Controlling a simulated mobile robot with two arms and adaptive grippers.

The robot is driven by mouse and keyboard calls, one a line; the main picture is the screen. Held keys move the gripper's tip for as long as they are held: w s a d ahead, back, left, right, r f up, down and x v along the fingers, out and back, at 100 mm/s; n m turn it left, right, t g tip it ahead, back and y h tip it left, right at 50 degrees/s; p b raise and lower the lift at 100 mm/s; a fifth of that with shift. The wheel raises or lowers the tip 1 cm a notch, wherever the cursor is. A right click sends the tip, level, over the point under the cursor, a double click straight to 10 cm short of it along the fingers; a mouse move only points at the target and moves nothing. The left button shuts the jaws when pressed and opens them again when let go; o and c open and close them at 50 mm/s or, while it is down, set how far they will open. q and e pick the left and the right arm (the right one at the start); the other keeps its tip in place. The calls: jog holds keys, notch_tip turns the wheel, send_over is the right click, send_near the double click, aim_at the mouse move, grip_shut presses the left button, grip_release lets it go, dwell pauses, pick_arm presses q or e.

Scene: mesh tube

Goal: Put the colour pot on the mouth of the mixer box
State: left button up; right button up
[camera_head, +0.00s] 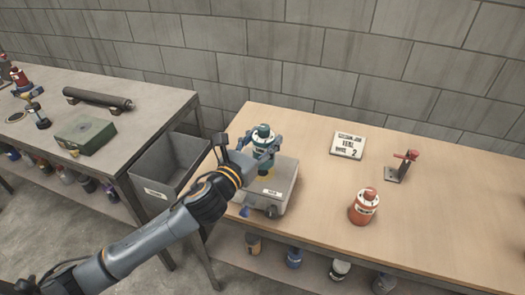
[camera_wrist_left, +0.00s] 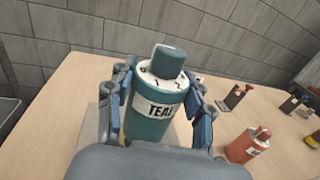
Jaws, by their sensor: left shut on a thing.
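The teal pot (camera_head: 263,141) has a white collar and a teal cap. In the left wrist view, the pot (camera_wrist_left: 152,128) shows a white label reading TEAL and stands nearly upright. My left gripper (camera_wrist_left: 158,105) is shut on it, with one blue-grey finger on each side. In the head view, my left gripper (camera_head: 256,152) holds the pot over the back of the grey mixer box (camera_head: 282,194), which has a small white label. The mixer's mouth is hidden, and I cannot tell whether the pot touches it. My right gripper is not in view.
An orange pot (camera_head: 362,208), a red-topped stand (camera_head: 402,166) and a white card (camera_head: 348,145) reading TEAL and 2 are right of the mixer. A grey bin (camera_head: 168,168) stands left, near a second table (camera_head: 150,102).

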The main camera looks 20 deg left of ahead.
aim_at(262, 151)
pick_arm(q)
jog(key=shift+w+a+f, duration=0.15)
jog(key=shift+w+f, duration=0.1)
jog(key=shift+f, duration=0.1)
jog(key=shift+w+f, duration=0.15)
jog(key=shift+f, duration=1.55)
jog(key=shift+a, duration=0.1)
jog(key=o, duration=0.8)
jog(key=shift+f+b, duration=0.2)
jog(key=shift+b, duration=0.1)
jog(key=o, duration=0.5)
jog(key=shift+c, duration=0.2)
jog(key=shift+r, duration=0.15)
jog(key=b+v, duration=0.1)
jog(key=v, duration=1.1)
jog(key=shift+b, duration=0.4)
